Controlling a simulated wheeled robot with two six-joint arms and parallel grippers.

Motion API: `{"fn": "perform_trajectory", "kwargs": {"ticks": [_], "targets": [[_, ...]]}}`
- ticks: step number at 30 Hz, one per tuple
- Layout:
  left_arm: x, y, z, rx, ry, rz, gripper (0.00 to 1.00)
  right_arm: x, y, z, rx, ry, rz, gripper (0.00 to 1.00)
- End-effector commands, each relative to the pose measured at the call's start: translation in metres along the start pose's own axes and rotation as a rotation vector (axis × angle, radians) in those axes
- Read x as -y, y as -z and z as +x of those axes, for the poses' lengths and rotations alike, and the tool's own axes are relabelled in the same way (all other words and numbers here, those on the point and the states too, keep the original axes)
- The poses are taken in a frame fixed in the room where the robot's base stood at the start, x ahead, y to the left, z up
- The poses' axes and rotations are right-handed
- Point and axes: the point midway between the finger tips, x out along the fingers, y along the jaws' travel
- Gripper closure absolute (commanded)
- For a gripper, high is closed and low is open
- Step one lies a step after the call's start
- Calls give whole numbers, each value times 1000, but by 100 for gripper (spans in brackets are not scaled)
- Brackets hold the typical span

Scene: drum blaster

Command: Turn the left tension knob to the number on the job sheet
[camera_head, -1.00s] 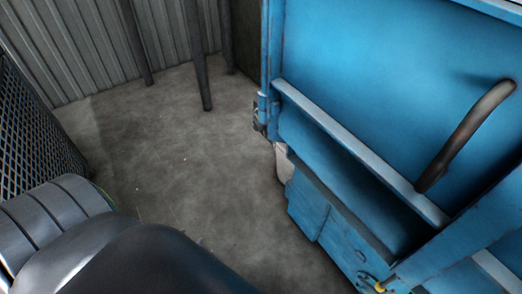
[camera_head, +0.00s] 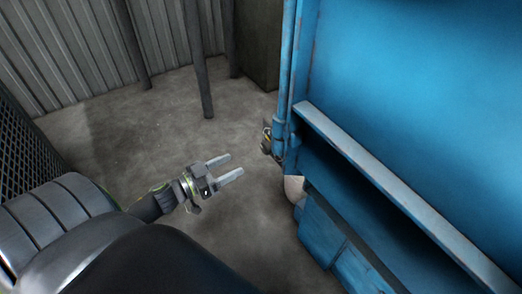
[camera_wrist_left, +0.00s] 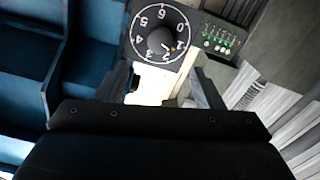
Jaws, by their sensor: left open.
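A round black dial with white numbers (camera_wrist_left: 143,20) and a dark knob in its middle (camera_wrist_left: 158,40) shows at the top of the left wrist view. A small yellow mark sits at the knob's lower right; I cannot tell exactly which number it meets. My left gripper (camera_head: 227,166) is open and empty in the head view, over the floor left of the blue machine. In the left wrist view its fingers (camera_wrist_left: 167,82) are apart, below the dial and not around the knob. The job sheet and my right gripper are in neither view.
The blue machine (camera_head: 410,90) with a long ledge (camera_head: 400,200) fills the right. A small panel with green lights (camera_wrist_left: 221,40) sits beside the dial. Dark posts (camera_head: 197,70) stand at the back. Concrete floor (camera_head: 120,150) lies open between.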

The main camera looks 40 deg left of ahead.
Motion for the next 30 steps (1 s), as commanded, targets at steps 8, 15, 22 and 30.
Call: {"fn": "perform_trajectory", "kwargs": {"ticks": [8, 15, 22, 30], "targets": [[0, 2, 59, -4, 1, -1, 39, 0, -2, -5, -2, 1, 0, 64], [0, 0, 98, -2, 2, 0, 39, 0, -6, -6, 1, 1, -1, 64], [0, 0, 113, 0, 2, -1, 39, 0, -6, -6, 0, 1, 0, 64], [0, -1, 114, 1, 2, 0, 40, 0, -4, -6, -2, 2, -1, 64]]}}
